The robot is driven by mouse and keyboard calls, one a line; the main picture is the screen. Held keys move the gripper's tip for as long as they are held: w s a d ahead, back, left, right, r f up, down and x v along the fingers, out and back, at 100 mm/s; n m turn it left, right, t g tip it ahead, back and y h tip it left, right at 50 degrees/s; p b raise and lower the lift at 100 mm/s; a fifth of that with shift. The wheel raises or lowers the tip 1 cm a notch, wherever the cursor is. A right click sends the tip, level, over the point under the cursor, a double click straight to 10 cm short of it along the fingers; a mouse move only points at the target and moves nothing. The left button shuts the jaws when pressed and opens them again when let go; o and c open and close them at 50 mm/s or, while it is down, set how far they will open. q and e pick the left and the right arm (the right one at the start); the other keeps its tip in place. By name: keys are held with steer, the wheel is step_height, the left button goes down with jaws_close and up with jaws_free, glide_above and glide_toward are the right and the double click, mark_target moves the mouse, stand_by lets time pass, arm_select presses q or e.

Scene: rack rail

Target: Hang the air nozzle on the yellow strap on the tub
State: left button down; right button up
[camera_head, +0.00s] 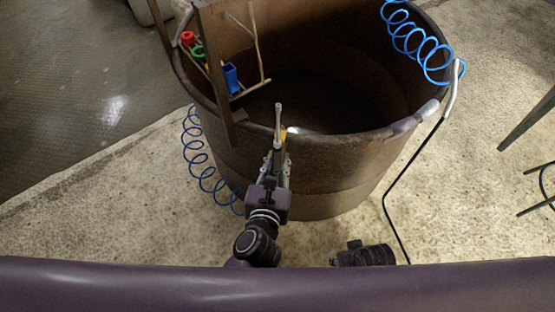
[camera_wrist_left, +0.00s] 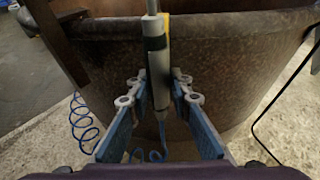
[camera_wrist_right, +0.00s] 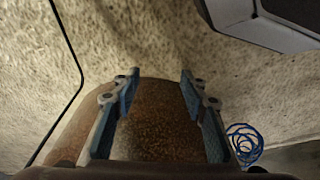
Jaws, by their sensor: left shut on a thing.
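The grey air nozzle (camera_head: 278,118) stands upright at the near rim of the large brown tub (camera_head: 330,150). My left gripper (camera_head: 272,167) is shut on it; the left wrist view shows its grey body with a dark band (camera_wrist_left: 156,48) between my fingers (camera_wrist_left: 158,92). A blue hose runs from its lower end. The yellow strap (camera_wrist_left: 183,78) shows as narrow yellow patches just behind and right of the nozzle, partly hidden by it; whether they touch I cannot tell. My right gripper (camera_wrist_right: 160,82) is open and empty, facing a rusty brown curved surface.
A wooden rack (camera_head: 222,60) with red, green and blue items stands at the tub's left. A blue coiled hose (camera_head: 415,40) hangs over the right rim, near a grey handle (camera_head: 452,88) with a black cable. Dark metal legs (camera_head: 530,125) stand at far right.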

arm_select(q)
steer(key=shift+f, duration=0.5)
arm_select(e)
steer(key=shift+w+r, duration=0.25)
steer(key=shift+r, duration=0.45)
steer(key=shift+w+r, duration=0.25)
steer(key=shift+r, duration=0.4)
arm_select(q)
steer(key=c, duration=1.7)
jaws_free()
steer(key=shift+o, duration=0.2)
arm_select(e)
steer(key=shift+s+f, duration=0.1)
steer(key=shift+s, duration=0.05)
arm_select(q)
steer(key=v, duration=1.2)
